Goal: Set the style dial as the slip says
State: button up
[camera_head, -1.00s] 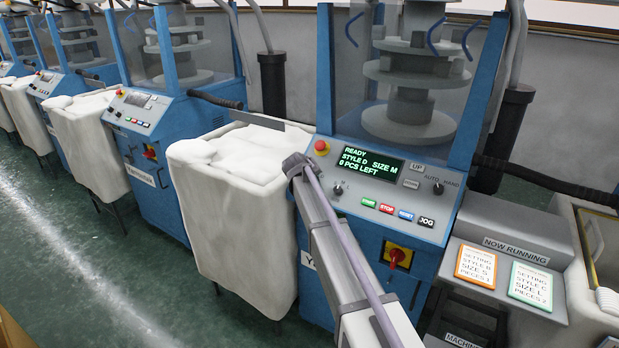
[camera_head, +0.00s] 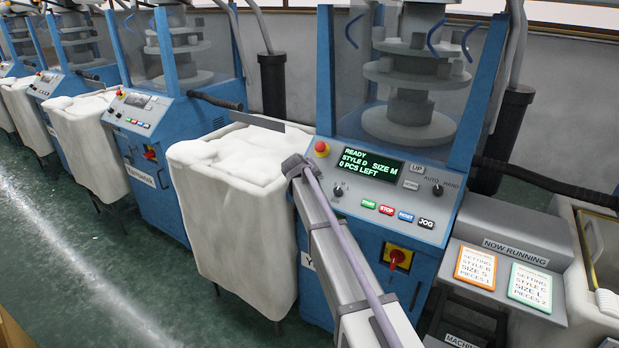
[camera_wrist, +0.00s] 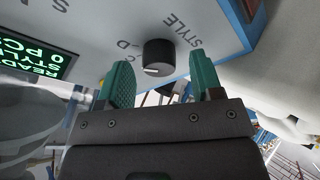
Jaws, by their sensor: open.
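The style dial (camera_wrist: 158,55) is a round black knob with a white mark on its lower side in the wrist view. The word STYLE and letters including C and D show around it. It also shows small in the head view (camera_head: 338,190). My gripper (camera_wrist: 160,60) is open, its green fingers on either side of the dial in the picture; contact cannot be told. The display (camera_head: 369,163) reads READY, STYLE D, SIZE M, 0 PCS LEFT. An orange-framed slip (camera_head: 475,267) seems to read STYLE B, SIZE S, PIECES 1. A green-framed slip (camera_head: 530,286) seems to read STYLE C, SIZE L, PIECES 2.
A NOW RUNNING plate (camera_head: 515,252) is above the slips. The panel has a red emergency button (camera_head: 321,148), an AUTO/HAND knob (camera_head: 437,190), coloured buttons and a red-yellow switch (camera_head: 397,257). A white fabric-filled bin (camera_head: 240,220) stands left of the machine.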

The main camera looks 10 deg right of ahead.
jog(key=p+v, duration=0.6)
jog(key=v, duration=0.4)
jog(key=s+d+f+m+g+y, duration=0.1)
jog(key=s+f+g+y, duration=0.1)
jog(key=s, duration=1.7)
jog(key=s+d+f+m+g+y, duration=0.2)
jog(key=s+f+g, duration=0.2)
jog(key=s, duration=1.6)
jog(key=g, duration=0.3)
jog(key=shift+d+y, duration=0.25)
jog(key=shift+y, duration=0.05)
